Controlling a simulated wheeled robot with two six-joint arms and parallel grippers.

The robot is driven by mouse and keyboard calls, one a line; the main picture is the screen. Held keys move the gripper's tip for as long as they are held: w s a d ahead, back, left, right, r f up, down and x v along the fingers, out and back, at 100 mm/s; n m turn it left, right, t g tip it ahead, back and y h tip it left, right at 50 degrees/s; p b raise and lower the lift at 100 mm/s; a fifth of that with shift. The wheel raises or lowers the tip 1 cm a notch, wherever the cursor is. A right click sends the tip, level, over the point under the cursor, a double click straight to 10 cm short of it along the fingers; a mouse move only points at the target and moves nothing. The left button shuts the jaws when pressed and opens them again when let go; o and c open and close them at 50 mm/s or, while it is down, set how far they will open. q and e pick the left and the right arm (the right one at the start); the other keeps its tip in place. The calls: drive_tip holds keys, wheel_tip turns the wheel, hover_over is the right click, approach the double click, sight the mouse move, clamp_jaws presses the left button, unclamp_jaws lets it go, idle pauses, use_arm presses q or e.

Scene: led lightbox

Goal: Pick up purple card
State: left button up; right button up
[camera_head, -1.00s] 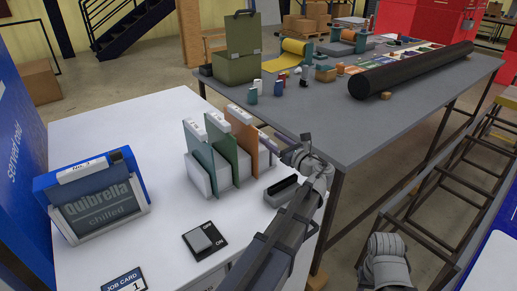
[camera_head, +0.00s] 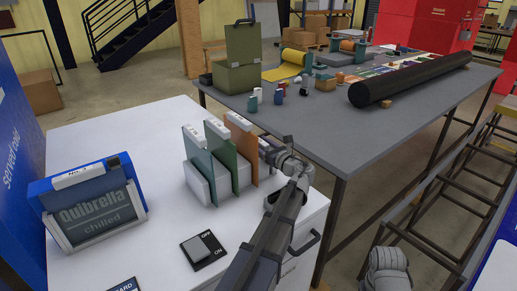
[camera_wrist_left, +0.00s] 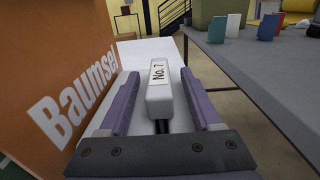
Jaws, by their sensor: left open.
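My left gripper (camera_head: 266,147) is at the right side of the card rack (camera_head: 203,187), beside the orange card (camera_head: 243,160). In the left wrist view the left gripper (camera_wrist_left: 160,75) is open, with its two purplish fingers on either side of a white tag (camera_wrist_left: 159,92) reading "No. 7". Gaps show between the tag and both fingers. The orange card (camera_wrist_left: 60,85), marked "Baumsel", stands just left of the left finger. I cannot make out a purple card; whatever is under the tag is hidden.
A teal card (camera_head: 197,160) and a green card (camera_head: 222,160) stand in the rack. A blue-framed "Quibrella" sign (camera_head: 95,205) and an ON/OFF switch (camera_head: 203,246) share the white table (camera_head: 150,250). A grey workbench (camera_head: 330,140) with several items lies behind.

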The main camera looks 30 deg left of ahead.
use_arm(q)
clamp_jaws()
idle(0.5)
